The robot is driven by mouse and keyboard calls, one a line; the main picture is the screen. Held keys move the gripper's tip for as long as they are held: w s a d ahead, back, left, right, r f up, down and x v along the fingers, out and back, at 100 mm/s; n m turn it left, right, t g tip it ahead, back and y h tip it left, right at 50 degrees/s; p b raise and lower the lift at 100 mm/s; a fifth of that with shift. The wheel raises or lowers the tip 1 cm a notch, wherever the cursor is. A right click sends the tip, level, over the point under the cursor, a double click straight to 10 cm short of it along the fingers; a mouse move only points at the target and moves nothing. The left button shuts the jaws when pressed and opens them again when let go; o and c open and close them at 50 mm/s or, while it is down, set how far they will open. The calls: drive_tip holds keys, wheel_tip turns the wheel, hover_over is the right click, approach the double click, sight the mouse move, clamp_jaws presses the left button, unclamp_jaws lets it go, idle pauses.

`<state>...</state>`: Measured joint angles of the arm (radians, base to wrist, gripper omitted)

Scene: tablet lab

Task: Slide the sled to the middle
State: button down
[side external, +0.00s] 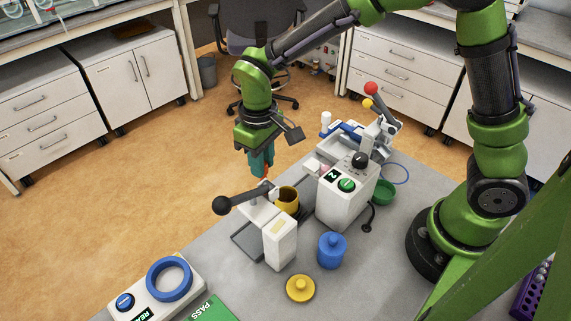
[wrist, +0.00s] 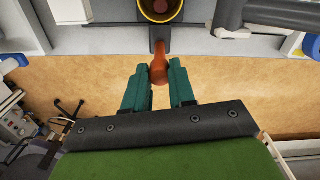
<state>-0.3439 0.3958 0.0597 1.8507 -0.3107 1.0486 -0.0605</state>
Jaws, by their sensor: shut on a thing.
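The sled carries a yellow cup (side external: 287,200) and has an orange-red handle (wrist: 158,66) pointing toward me. The cup also shows at the top of the wrist view (wrist: 160,8). My gripper (side external: 263,170) reaches down at the far edge of the bench, beside the white press (side external: 280,243). In the wrist view its teal fingers are either side of the handle, shut on it. Most of the sled and its track are hidden by the press and my gripper in the side view.
A black-knobbed lever (side external: 221,205) juts left from the press, close to my gripper. A white control box (side external: 344,194) stands to the right. A blue jar (side external: 332,252) and yellow lid (side external: 300,289) are nearer. A blue ring (side external: 169,279) sits on a device at front left.

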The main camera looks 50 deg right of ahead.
drive_tip(key=c, duration=0.9)
unclamp_jaws()
drive_tip(key=shift+r, duration=0.1)
wheel_tip(320, 180, up, 17)
drive_tip(key=shift+f, duration=0.1)
